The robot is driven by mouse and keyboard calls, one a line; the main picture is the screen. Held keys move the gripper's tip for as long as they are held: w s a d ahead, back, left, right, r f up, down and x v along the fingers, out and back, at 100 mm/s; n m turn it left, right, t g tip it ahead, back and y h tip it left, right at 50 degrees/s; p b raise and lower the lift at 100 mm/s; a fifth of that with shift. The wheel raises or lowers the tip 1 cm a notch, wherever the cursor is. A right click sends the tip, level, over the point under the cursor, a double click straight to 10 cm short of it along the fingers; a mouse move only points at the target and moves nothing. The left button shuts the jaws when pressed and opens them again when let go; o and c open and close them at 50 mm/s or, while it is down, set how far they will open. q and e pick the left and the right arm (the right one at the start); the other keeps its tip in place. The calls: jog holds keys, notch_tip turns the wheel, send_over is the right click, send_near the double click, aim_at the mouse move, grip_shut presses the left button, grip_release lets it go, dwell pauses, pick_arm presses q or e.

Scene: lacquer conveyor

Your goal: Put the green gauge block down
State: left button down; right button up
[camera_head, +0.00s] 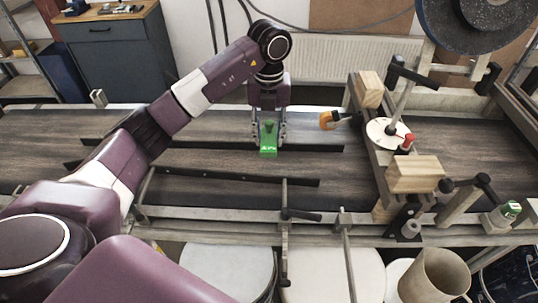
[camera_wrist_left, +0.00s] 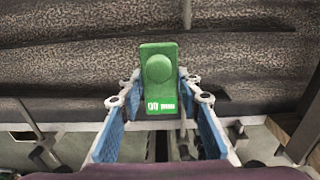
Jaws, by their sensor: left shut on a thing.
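The green gauge block (camera_head: 268,142) is a bright green rectangular piece with white markings. My left gripper (camera_head: 268,132) points down over the conveyor and is shut on it. My right gripper is not in view.
The dark wood-grained conveyor belt (camera_head: 215,162) has open room around the block. Black guide strips (camera_head: 235,177) lie along it. A metal rail (camera_head: 240,217) borders the near side.

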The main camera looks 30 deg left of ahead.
aim_at(269, 138)
pick_arm(q)
notch_tip(269, 138, down, 4)
jog(key=shift+p, duration=0.35)
notch_tip(269, 138, down, 3)
jog(key=shift+f+p, duration=0.2)
jog(key=shift+p, duration=0.25)
jog(key=shift+f, duration=0.3)
jog(key=c, duration=1.9)
grip_release()
jog(key=shift+f, duration=0.2)
jog(key=o, duration=0.5)
jog(key=shift+r, duration=0.1)
